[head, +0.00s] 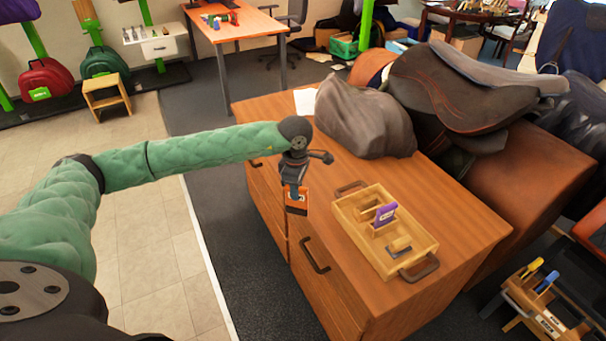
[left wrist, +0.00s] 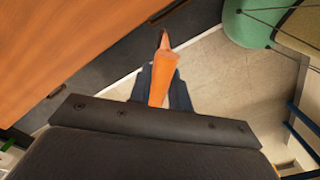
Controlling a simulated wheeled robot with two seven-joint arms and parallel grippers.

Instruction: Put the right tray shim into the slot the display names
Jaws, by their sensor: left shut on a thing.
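My left gripper (head: 296,187) points down beside the near left edge of the wooden cabinet top. The light wooden tray (head: 354,236) with slots and dark handles sits on the cabinet, to the right of the gripper. A purple shim (head: 385,214) stands upright in it. A smaller tan and grey piece (head: 400,245) sits nearer the tray's front end. No readable display shows. My right gripper is out of view.
A black saddle (head: 465,95) rests on a brown support behind the cabinet (head: 455,215). A lumpy grey object (head: 360,115) stands behind the tray. A white sheet (head: 306,101) lies at the back left. A wooden tool rack (head: 545,305) is at the lower right.

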